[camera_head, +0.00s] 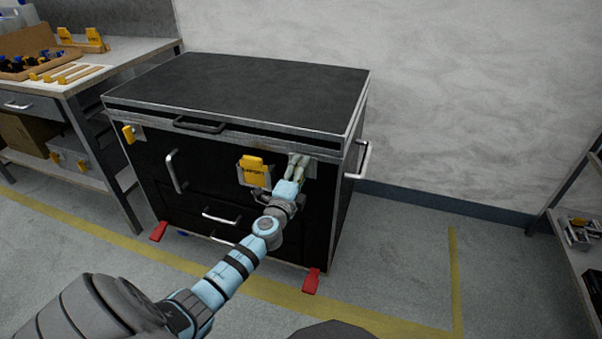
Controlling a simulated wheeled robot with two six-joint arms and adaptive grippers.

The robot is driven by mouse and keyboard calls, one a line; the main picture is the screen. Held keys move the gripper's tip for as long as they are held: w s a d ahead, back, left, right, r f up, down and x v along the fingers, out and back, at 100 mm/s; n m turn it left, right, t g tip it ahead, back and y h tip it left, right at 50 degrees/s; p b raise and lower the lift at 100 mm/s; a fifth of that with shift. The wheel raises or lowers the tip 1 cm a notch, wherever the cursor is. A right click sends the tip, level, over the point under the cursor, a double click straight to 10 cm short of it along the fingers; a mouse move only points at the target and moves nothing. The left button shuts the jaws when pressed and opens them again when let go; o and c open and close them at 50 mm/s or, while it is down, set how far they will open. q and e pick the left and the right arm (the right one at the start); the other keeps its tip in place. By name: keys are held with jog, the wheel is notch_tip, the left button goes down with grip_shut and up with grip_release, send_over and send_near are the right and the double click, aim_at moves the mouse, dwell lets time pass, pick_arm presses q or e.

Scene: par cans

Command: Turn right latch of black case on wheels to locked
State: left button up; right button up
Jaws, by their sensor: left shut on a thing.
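The black case (235,85) stands on the floor against the wall, its lid down. A yellow latch (129,134) shows at the front's upper left. My left gripper (298,164) reaches the front's upper right, just under the lid edge, where the right latch sits on a light plate (311,170). The gripper is shut on the right latch, and its fingers hide nearly all of it, so its angle cannot be told. My right gripper is out of view.
A yellow tag in a holder (254,170) is on the case front, left of my gripper. Handles and red wheel pedals (311,281) stick out. A workbench (120,50) stands left, a shelf (575,240) right. The floor right of the case is clear.

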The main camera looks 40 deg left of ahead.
pick_arm(q)
jog(key=o, duration=0.9)
jog(key=shift+o, duration=1.3)
jog(key=shift+s+d, duration=0.1)
jog(key=v, duration=1.1)
jog(key=shift+s, duration=0.35)
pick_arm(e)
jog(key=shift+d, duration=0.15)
pick_arm(q)
jog(key=shift+d, duration=0.1)
